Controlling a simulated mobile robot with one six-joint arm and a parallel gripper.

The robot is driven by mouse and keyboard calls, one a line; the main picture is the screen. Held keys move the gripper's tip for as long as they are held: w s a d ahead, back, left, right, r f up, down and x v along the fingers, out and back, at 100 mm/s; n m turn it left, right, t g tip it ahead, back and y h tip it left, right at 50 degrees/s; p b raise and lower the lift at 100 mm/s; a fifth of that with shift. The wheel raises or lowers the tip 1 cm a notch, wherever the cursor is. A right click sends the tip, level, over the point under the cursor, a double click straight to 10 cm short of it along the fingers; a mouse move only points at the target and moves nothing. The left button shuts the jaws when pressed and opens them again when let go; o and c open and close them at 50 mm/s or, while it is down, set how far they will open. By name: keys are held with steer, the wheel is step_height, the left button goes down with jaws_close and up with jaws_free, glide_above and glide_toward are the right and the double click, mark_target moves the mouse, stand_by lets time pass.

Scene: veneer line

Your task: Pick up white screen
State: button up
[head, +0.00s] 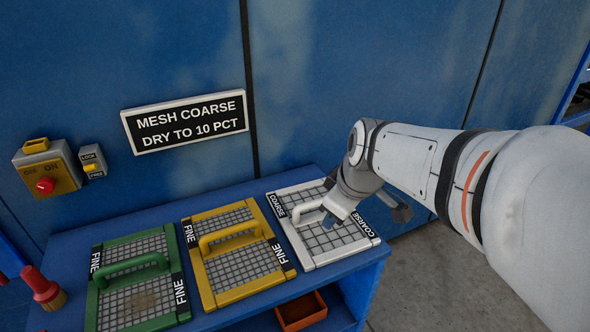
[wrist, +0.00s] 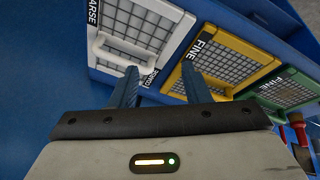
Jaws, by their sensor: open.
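The white screen (head: 328,246) is a framed grey mesh with a white handle and COARSE labels, lying at the right end of the blue bench. In the wrist view the white screen (wrist: 153,23) is at the upper middle, its handle (wrist: 118,54) just beyond my fingers. My gripper (head: 340,207) is over the screen near its handle in the head view, and partly hides it. In the wrist view my gripper (wrist: 157,80) shows two separated fingers with nothing between them. I cannot tell whether a finger touches the handle.
A yellow screen (head: 200,276) and a green screen (head: 91,307), both marked FINE, lie to the left on the blue bench (head: 235,190). A sign (head: 185,120) reads MESH COARSE, DRY TO 10 PCT. An orange tray (head: 301,311) sits below. A red-handled brush (head: 40,286) is at the left.

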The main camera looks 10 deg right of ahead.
mark_target(321, 199)
steer(key=w+f+n+b, duration=0.2)
steer(key=w+f+n, duration=0.2)
steer(key=w+f, duration=0.1)
steer(key=w+f+n+t+b, duration=0.1)
steer(key=w+f+n+b, duration=0.2)
steer(key=w, duration=0.4)
steer(key=w+f+n+t+b, duration=0.1)
steer(key=w+f+n+b, duration=0.1)
steer(key=w+f+n, duration=0.3)
steer(key=shift+w+d+f+y+b, duration=0.15)
steer(key=shift+w+d+f+b, duration=0.05)
steer(key=shift+w+f, duration=0.2)
steer(key=shift+w+d+f+y+b, duration=0.2)
steer(key=shift+w+f, duration=0.1)
steer(key=shift+f, duration=0.2)
steer(key=shift+c, duration=0.4)
jaws_close()
steer(key=shift+r, duration=0.1)
